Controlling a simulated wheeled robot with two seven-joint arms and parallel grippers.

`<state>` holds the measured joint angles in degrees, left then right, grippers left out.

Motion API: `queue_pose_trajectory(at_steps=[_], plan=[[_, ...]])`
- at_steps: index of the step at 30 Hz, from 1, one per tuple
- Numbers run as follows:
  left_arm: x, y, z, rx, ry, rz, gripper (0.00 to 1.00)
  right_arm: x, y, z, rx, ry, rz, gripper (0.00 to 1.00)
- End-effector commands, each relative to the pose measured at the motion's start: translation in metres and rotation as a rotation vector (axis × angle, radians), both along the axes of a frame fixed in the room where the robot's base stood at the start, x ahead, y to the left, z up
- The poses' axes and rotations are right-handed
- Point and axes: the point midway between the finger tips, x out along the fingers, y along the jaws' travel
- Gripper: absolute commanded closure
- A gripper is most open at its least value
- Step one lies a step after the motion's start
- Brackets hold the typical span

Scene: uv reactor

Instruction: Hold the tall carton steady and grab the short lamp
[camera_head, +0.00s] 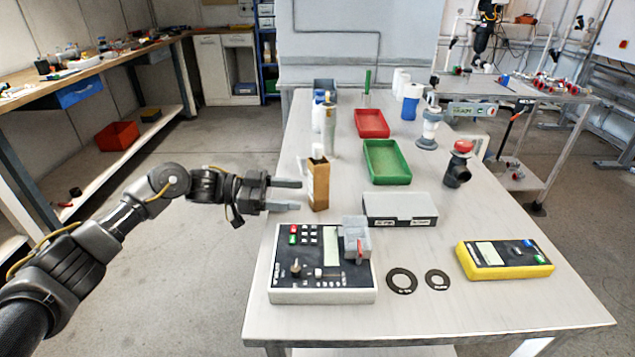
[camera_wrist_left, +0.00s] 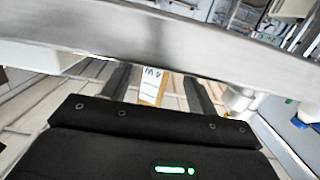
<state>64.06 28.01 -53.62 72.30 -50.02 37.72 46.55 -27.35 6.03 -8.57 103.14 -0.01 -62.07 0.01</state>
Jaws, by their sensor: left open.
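A tall brown carton (camera_head: 318,186) stands upright near the left edge of the table. A pale, white-topped piece, which may be a short lamp (camera_head: 317,151), sticks up from its open top. My left gripper (camera_head: 299,195) is open just left of the carton, its fingers pointing at it. In the left wrist view the carton (camera_wrist_left: 152,86) shows between the two dark fingers, with a printed label on its face. I cannot tell whether a finger touches it. My right gripper is not in view.
On the table (camera_head: 270,325), a control box (camera_head: 320,285) stands in front and a grey box (camera_head: 399,208) to the right. Bottles (camera_head: 329,138) stand behind, and a green tray (camera_head: 386,162) and red tray (camera_head: 371,123) farther back. A yellow meter (camera_head: 503,260) lies front right.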

Motion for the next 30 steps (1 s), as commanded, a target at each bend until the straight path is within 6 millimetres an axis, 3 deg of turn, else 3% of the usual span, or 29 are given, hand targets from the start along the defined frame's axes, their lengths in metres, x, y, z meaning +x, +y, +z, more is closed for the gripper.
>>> queue_pose_trajectory(at_steps=[6, 12, 25, 30], plan=[[0.0, -0.032, -0.002, -0.002, 0.0, -0.002, 0.42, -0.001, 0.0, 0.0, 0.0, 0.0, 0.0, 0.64], [0.0, -0.049, -0.004, -0.001, 0.0, -0.001, 0.42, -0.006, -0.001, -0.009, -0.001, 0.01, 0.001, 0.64], [0.0, -0.055, -0.006, -0.001, 0.0, 0.0, 0.42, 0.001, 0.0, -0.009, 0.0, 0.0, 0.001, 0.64], [0.0, -0.055, -0.006, -0.001, 0.0, 0.0, 0.62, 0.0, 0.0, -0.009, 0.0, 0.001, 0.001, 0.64]])
